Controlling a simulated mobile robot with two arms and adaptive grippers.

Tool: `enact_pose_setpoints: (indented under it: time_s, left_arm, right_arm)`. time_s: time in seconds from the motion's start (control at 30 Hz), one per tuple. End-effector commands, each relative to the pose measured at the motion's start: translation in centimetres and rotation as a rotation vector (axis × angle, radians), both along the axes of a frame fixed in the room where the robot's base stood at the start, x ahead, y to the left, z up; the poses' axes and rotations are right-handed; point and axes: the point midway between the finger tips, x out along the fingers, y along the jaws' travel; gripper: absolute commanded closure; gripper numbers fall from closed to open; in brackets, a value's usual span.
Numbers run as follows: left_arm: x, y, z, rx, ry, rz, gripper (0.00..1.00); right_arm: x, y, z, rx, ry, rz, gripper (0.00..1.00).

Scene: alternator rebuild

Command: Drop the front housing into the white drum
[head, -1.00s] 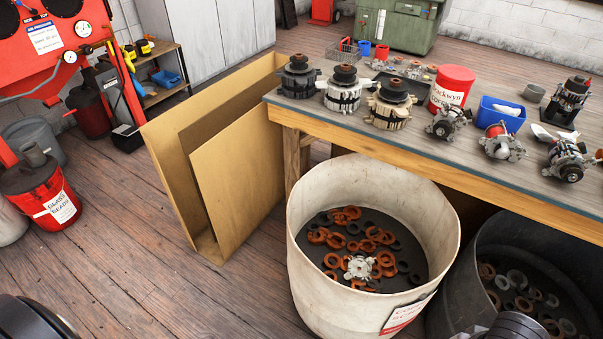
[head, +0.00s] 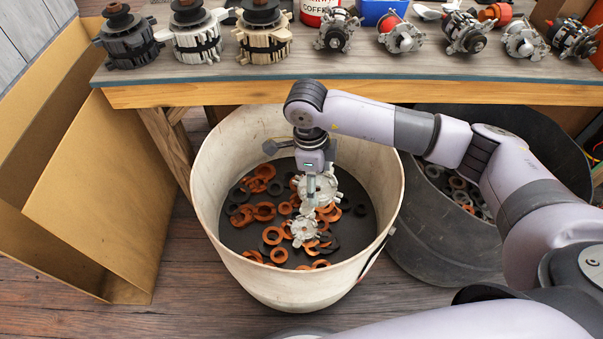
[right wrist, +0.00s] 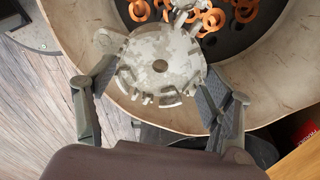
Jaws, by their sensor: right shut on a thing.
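The white drum (head: 215,215) stands on the floor in front of the workbench, open at the top. My right gripper (head: 314,172) points down over the drum's opening, shut on a silvery front housing (head: 322,187). In the right wrist view the held front housing (right wrist: 160,68) sits between the two fingers of the gripper (right wrist: 158,88), with the drum's rim (right wrist: 120,82) behind it. A second silvery housing (head: 305,230) lies inside the drum among orange and black rings. My left gripper is not in view.
A dark drum (head: 430,225) with metal rings stands close on the right. The workbench (head: 330,92) runs behind, carrying several alternators and housings along its front. A cardboard box (head: 95,190) stands to the left.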

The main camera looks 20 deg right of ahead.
Motion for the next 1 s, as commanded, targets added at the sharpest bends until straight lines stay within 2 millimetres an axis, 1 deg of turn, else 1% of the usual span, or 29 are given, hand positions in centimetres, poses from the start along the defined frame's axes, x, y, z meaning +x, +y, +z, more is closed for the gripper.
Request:
enact_pose_setpoints:
  time_s: [0.03, 0.1, 0.2, 0.3, 0.4, 0.5, 0.67, 0.77, 1.0]
  left_arm:
    - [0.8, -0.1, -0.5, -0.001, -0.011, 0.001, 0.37]
    - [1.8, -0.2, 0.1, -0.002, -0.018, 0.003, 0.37]
    - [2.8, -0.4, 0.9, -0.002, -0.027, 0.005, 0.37]
    - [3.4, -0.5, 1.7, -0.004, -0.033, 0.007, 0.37]
    - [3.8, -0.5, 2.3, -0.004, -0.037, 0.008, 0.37]
    - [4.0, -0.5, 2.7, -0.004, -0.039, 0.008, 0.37]
    - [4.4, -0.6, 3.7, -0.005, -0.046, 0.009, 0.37]
    - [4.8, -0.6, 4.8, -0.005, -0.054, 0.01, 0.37]
    - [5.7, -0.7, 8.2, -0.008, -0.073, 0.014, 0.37]
  right_arm:
    - [1.1, 0.3, -0.7, 0.0, -0.005, -0.136, 0.67]
    - [2.2, 0.7, -0.7, 0.001, -0.005, -0.335, 0.67]
    - [3.5, 1.2, -0.4, 0.003, -0.004, -0.58, 0.67]
    - [4.4, 1.5, 0.0, 0.003, -0.002, -0.766, 0.67]
    - [4.9, 1.8, 0.3, 0.002, -0.001, -0.885, 0.67]
    - [5.1, 1.9, 0.5, 0.003, 0.0, -0.945, 0.67]
    - [5.2, 1.9, 0.2, 0.002, 0.0, -0.962, 0.67]
    - [5.1, 1.9, -0.4, 0.002, 0.0, -0.96, 0.67]
    - [5.1, 1.9, -2.0, 0.001, 0.0, -0.959, 0.67]
